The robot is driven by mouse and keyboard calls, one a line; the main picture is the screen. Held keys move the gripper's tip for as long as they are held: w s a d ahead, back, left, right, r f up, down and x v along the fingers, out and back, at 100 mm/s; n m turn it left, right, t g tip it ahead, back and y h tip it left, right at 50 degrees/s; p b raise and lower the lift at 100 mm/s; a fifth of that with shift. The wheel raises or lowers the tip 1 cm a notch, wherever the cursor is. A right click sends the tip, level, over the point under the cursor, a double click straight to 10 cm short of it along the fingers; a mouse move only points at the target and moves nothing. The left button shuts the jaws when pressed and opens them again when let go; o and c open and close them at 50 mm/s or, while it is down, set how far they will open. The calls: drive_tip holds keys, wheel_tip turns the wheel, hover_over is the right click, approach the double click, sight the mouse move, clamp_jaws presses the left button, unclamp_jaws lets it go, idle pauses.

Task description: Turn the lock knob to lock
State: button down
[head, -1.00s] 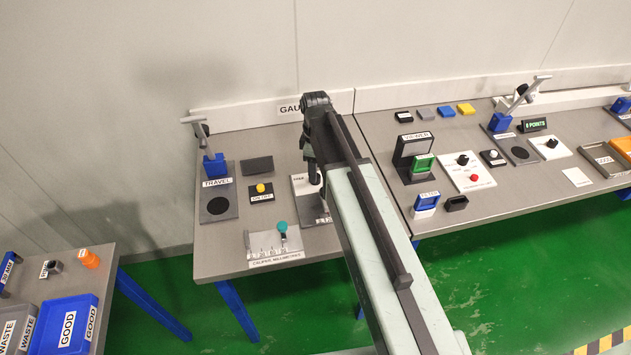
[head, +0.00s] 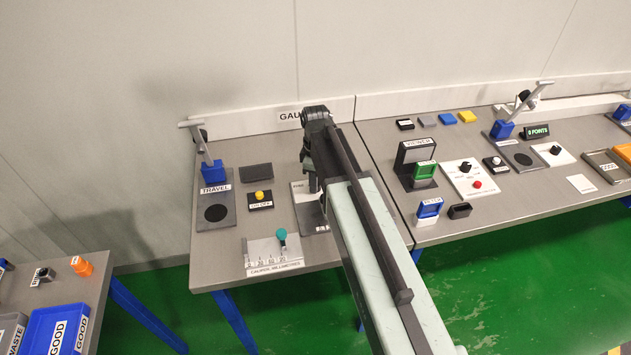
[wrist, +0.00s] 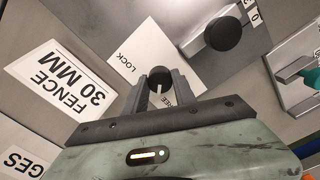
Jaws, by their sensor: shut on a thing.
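The lock knob (wrist: 160,77) is a small black round knob on a white plate (wrist: 139,52) in the wrist view. The plate carries a LOCK label and a partly covered label reading about "FREE". My gripper (wrist: 162,88) has its two dark fingers on either side of the knob, closed on it. In the head view my gripper (head: 315,183) points down at the plate on the left table; my arm hides the knob there.
In the head view, a teal knob (head: 281,233), a yellow button (head: 260,195) and a blue stand (head: 213,171) share the table.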

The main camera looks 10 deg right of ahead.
drive_tip(key=m, duration=1.3)
drive_tip(key=shift+m, duration=2.2)
drive_tip(key=c, duration=1)
unclamp_jaws()
